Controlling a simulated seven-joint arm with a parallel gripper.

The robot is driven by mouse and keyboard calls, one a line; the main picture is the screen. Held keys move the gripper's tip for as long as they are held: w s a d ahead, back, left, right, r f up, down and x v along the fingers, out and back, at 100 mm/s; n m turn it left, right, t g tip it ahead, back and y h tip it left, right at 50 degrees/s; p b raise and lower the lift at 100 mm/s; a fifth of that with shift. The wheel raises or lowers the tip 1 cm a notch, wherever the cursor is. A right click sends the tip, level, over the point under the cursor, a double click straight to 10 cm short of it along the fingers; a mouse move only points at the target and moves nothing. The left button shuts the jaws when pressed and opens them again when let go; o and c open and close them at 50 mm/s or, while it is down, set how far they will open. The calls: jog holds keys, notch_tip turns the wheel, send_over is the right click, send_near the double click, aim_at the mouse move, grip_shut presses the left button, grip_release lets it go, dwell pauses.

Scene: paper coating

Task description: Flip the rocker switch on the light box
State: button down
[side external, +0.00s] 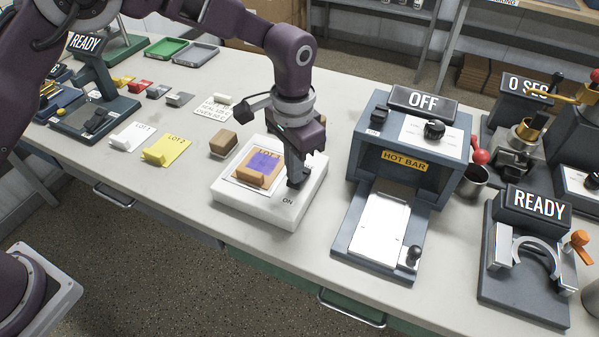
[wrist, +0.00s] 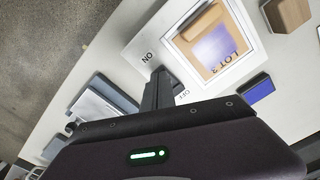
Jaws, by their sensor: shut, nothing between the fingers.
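The white light box (side external: 262,207) sits on the table in the middle of the side external view. A brown LOT 3 sheet (side external: 246,177) with a purple patch lies on its top. The box also shows at the top of the wrist view (wrist: 148,38), with ON and OFF labels. My gripper (side external: 295,183) is shut and empty, pointing down over the right part of the box. In the wrist view its fingertips (wrist: 159,74) are between the two labels.
A hot bar press (side external: 413,160) marked OFF stands close to the right of the box. A READY fixture (side external: 525,265) stands further right. A brown block (side external: 223,143) and a yellow LOT 2 card (side external: 167,148) lie to the left. The table front before the box is clear.

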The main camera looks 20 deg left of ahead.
jog(key=shift+f, duration=0.55)
jog(key=shift+r, duration=3.5)
jog(key=shift+r, duration=0.1)
jog(key=s+a+r+n+t, duration=0.1)
jog(key=s+a+r, duration=0.4)
jog(key=a+r, duration=0.15)
jog(key=s+a+r+n+t, duration=0.2)
jog(key=s+a+r, duration=0.2)
jog(key=a+r, duration=0.3)
jog(key=s+a+n+t, duration=0.1)
jog(key=s+a, duration=0.2)
jog(key=s, duration=0.6)
jog(key=s+a+n+t, duration=0.1)
jog(key=s+a, duration=0.3)
jog(key=s, duration=0.5)
jog(key=shift+s+a+r+n+t, duration=0.2)
jog(key=shift+n+t, duration=0.1)
jog(key=shift+n, duration=0.2)
